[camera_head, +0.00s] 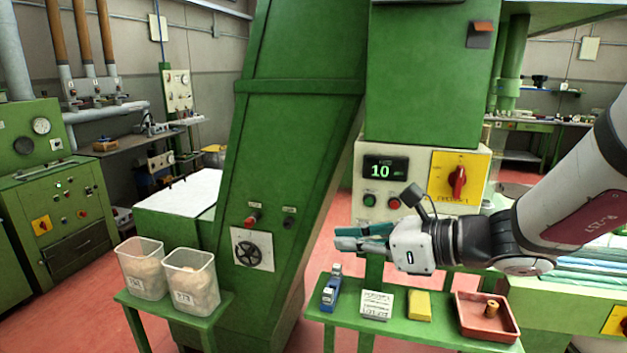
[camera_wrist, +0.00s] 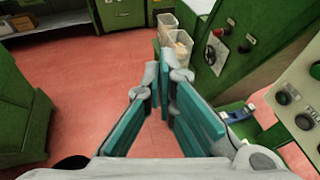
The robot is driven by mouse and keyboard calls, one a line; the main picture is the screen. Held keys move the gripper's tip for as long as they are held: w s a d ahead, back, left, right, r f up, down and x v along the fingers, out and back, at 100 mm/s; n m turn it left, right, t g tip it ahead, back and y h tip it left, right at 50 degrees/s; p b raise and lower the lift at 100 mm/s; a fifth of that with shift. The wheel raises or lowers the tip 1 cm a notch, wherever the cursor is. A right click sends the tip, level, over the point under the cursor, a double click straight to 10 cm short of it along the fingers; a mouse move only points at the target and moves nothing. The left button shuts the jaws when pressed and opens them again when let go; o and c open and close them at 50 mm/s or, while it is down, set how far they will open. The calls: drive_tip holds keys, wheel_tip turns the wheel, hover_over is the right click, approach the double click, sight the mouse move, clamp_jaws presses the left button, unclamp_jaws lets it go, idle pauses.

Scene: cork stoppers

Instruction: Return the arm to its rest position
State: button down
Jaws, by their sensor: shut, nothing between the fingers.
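My gripper (camera_head: 340,239) is at the end of my arm, which reaches in from the right side of the head view. It is held in the air above the left part of a green shelf, in front of the green machine. Its fingers point left. In the wrist view my gripper (camera_wrist: 158,72) shows teal finger pads with the tips together and nothing between them. The red floor and two clear bins show beyond the tips.
The green shelf (camera_head: 352,329) holds a blue tool (camera_head: 331,288), a white label card (camera_head: 377,304), a yellow block (camera_head: 419,305) and a red tray (camera_head: 470,328) with a cork (camera_head: 491,309). The control panel (camera_head: 408,178) stands close behind my gripper. Clear bins (camera_head: 190,285) stand left.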

drive_tip(key=s+f+n+g+h, duration=0.2)
drive_tip(key=s+n+g+h, duration=0.3)
drive_tip(key=s+n, duration=1.05)
drive_tip(key=s+d+r+n+t+h, duration=0.2)
drive_tip(key=s+d+n+h, duration=0.3)
drive_tip(key=d+n+h, duration=0.2)
drive_tip(key=d+n, duration=0.2)
drive_tip(key=d, duration=0.2)
drive_tip(key=shift+d, duration=0.35)
